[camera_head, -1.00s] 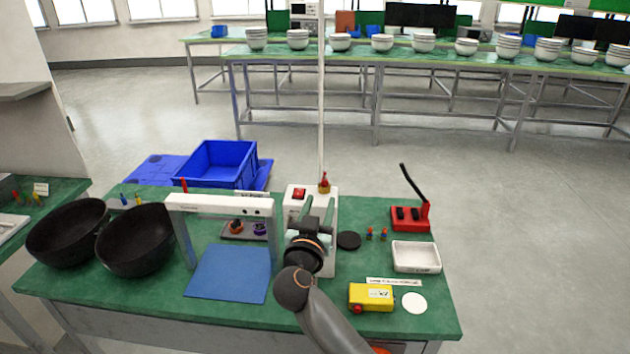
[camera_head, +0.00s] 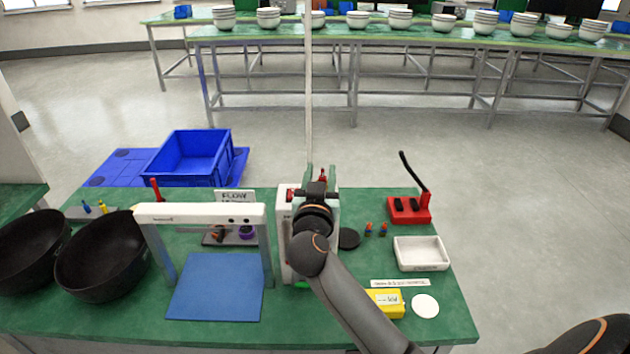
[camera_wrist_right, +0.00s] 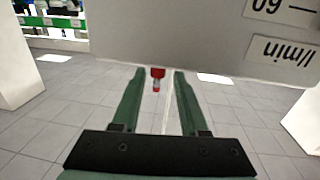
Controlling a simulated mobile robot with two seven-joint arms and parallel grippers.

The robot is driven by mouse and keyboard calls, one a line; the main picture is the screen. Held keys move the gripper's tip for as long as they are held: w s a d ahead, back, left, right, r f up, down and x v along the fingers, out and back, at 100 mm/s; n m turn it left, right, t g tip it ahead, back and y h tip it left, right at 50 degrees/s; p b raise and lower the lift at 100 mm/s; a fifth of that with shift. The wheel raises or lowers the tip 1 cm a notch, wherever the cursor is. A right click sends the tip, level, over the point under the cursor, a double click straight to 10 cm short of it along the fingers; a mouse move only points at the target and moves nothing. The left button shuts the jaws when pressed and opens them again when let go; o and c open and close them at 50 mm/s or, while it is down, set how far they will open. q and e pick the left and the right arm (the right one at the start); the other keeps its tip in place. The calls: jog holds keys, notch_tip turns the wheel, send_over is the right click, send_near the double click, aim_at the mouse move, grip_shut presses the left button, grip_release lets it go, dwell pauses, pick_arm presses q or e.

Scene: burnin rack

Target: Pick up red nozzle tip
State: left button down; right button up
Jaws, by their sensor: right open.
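A small red nozzle tip (camera_head: 323,174) shows at the far end of the white device (camera_head: 285,255), partly hidden by my right gripper (camera_head: 320,172). In the right wrist view the red tip (camera_wrist_right: 157,73) hangs below the edge of a pale panel (camera_wrist_right: 190,35) marked "60" and "l/min". My right gripper's green fingers (camera_wrist_right: 157,88) stand apart on either side of the tip, with visible gaps. I cannot tell how deep the tip is between them. My left gripper is not in view.
A white arch (camera_head: 200,213) stands left of the device over a blue mat (camera_head: 215,290). Two black bowls, one here (camera_head: 105,260), are at the left. A black disc (camera_head: 349,238), white tray (camera_head: 422,253) and red switch box (camera_head: 408,210) are at the right.

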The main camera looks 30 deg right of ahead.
jog(key=shift+w+d, duration=0.1)
jog(key=shift+d, duration=0.25)
jog(key=shift+r, duration=0.1)
jog(key=shift+a, duration=0.1)
grip_shut()
